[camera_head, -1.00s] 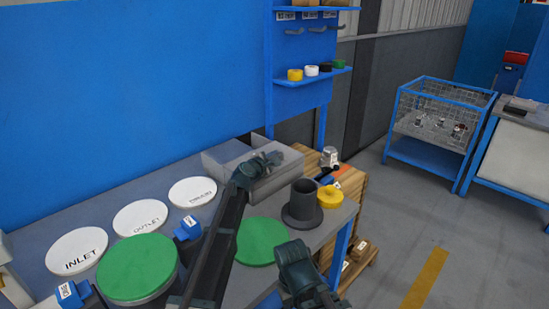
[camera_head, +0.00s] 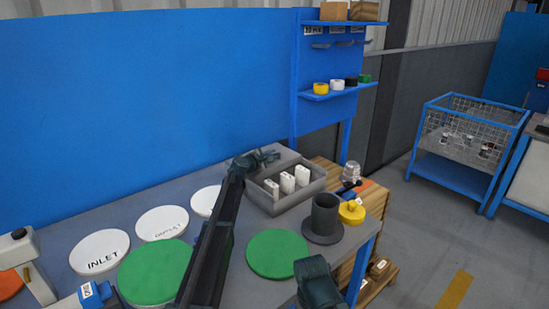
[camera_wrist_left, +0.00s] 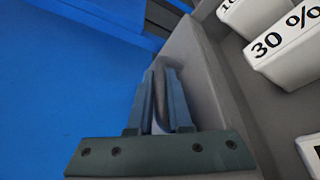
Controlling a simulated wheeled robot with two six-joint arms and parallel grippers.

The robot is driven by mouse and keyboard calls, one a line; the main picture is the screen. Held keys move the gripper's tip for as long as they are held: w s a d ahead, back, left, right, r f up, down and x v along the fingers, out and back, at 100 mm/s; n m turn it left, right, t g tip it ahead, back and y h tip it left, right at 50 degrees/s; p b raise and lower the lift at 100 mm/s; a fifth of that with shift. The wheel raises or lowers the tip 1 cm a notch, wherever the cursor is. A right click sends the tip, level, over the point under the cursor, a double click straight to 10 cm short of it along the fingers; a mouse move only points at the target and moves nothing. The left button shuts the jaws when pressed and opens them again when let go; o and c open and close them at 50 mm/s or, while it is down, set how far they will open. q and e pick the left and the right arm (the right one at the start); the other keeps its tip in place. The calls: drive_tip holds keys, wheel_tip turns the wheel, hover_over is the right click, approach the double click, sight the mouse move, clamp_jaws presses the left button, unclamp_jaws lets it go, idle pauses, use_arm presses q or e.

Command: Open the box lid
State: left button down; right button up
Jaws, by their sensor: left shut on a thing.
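The grey box (camera_head: 262,196) stands open at the far end of the bench, with several white labelled blocks (camera_head: 287,182) inside. Its rim and blocks also show in the wrist view. My left gripper (camera_head: 262,158) is at the back left edge of the box. In the wrist view its fingers (camera_wrist_left: 160,98) are shut on a dark, narrow, curved piece that looks like a lid handle.
A dark flanged cylinder (camera_head: 325,215) and a yellow part (camera_head: 351,212) stand right of the box. Green discs (camera_head: 278,254) and white labelled discs (camera_head: 100,251) lie on the bench. The blue wall panel (camera_head: 130,110) rises close behind.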

use_arm(q)
drive_tip(key=c, duration=1.1)
unclamp_jaws()
drive_tip(key=shift+s+a, duration=0.1)
drive_tip(key=p+v, duration=0.3)
drive_tip(key=v, duration=1)
drive_tip(key=shift+s+a, duration=0.1)
drive_tip(key=shift+s, duration=0.2)
